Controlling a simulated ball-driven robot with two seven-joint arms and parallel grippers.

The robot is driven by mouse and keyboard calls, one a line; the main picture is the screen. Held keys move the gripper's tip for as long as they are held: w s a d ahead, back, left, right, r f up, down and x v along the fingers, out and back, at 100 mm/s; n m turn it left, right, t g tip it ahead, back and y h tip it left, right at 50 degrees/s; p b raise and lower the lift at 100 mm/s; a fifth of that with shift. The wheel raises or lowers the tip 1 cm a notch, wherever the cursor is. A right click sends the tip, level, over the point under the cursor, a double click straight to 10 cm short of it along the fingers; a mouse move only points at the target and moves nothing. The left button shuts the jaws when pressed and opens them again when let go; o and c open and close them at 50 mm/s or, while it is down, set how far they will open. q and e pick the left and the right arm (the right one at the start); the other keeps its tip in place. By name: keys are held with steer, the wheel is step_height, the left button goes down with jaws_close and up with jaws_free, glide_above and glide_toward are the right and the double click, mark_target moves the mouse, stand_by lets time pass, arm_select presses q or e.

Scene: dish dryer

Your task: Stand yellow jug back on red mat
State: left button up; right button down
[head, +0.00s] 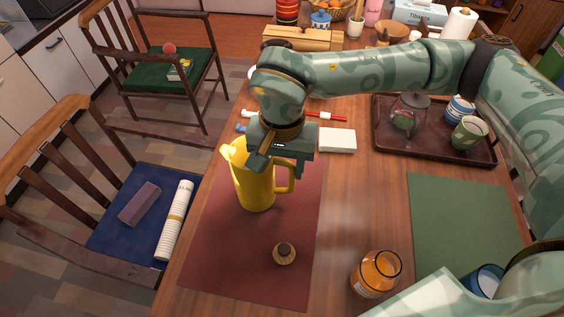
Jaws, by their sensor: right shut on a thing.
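The yellow jug (254,188) is upright over the upper part of the red mat (230,262), with its spout to the left and its handle to the right. My right gripper (279,163) comes down from above and is shut on the jug near its top, on the handle side. The gripper hides part of the rim and the top of the handle. The jug's base appears at or just above the mat; I cannot tell if it touches. My left gripper is not in view.
A round wooden lid with a dark knob (284,254) lies on the mat in front of the jug. An orange glass jar (376,273) stands right of the mat. A white block (337,140) and a dark tray (450,147) are behind. The green mat (455,215) has bare room.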

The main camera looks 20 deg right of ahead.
steer(key=c, duration=0.7)
jaws_free()
arm_select(q)
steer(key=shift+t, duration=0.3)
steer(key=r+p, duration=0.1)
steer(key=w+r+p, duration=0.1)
steer(key=p, duration=0.1)
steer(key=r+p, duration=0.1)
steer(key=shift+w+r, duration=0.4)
arm_select(e)
step_height(320, 180, up, 12)
steer(key=shift+r, duration=0.1)
